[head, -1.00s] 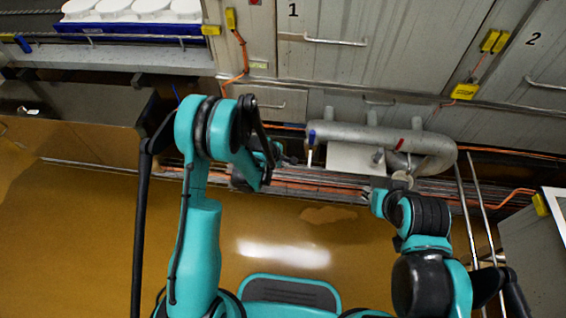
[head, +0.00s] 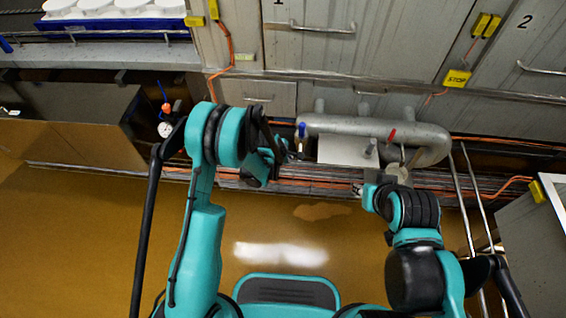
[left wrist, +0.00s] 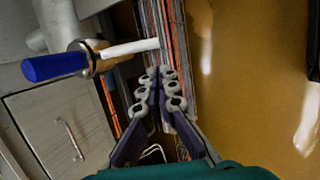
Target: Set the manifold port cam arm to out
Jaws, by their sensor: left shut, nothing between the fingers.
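The grey manifold pipe (head: 345,125) runs along the front of the machine, right of centre in the head view. At its left end is a lever with a blue grip (head: 301,130); a red lever (head: 391,135) sits farther right. The left wrist view shows the blue grip (left wrist: 55,67) at upper left, with a metal collar and a white rod (left wrist: 130,49) pointing right. My left gripper (left wrist: 157,76) is shut and empty, its tips just below the white rod in that view; I see no clear contact. My right gripper is mostly hidden by its own wrist.
Orange and grey lines (head: 320,185) run below the manifold. A grey drawer front (head: 258,95) is left of it. A round gauge (head: 165,129) shows behind my left arm. Metal rails (head: 467,200) and a grey cabinet (head: 525,235) stand right. The brown floor (head: 90,230) is open.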

